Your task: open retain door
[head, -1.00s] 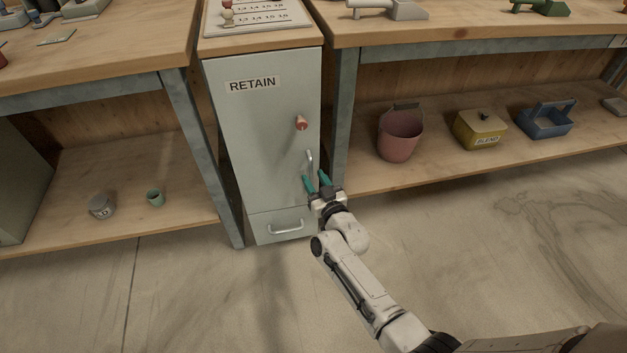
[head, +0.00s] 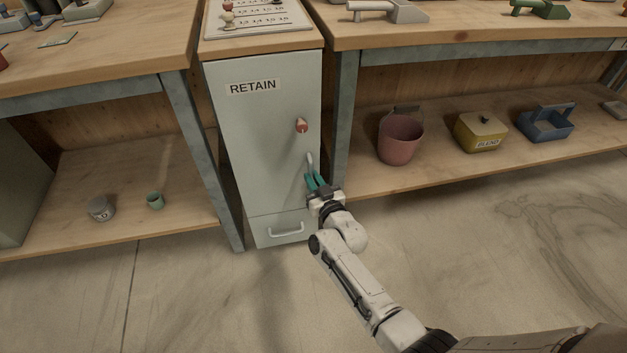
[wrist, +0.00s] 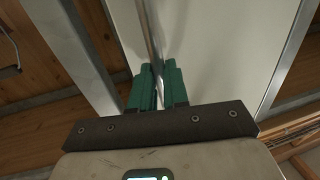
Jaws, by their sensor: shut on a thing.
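The retain door (head: 262,130) is the pale grey-green front of a narrow cabinet with a RETAIN label, and it looks closed. A red knob (head: 301,125) sits on its right side. Below the knob is an upright metal handle (head: 310,160). My gripper (head: 316,181) has its green fingers shut on the lower part of this handle. In the wrist view the handle (wrist: 152,38) runs up from between the two fingers (wrist: 158,88), with the door's pale face (wrist: 215,50) behind it. The fingers hide the handle's lower end.
Below the door is a drawer (head: 270,232) with its own pull. Wooden benches stand on both sides, with a steel leg (head: 340,130) close to the door's right edge. A red bucket (head: 399,138) is on the right shelf. The floor in front is clear.

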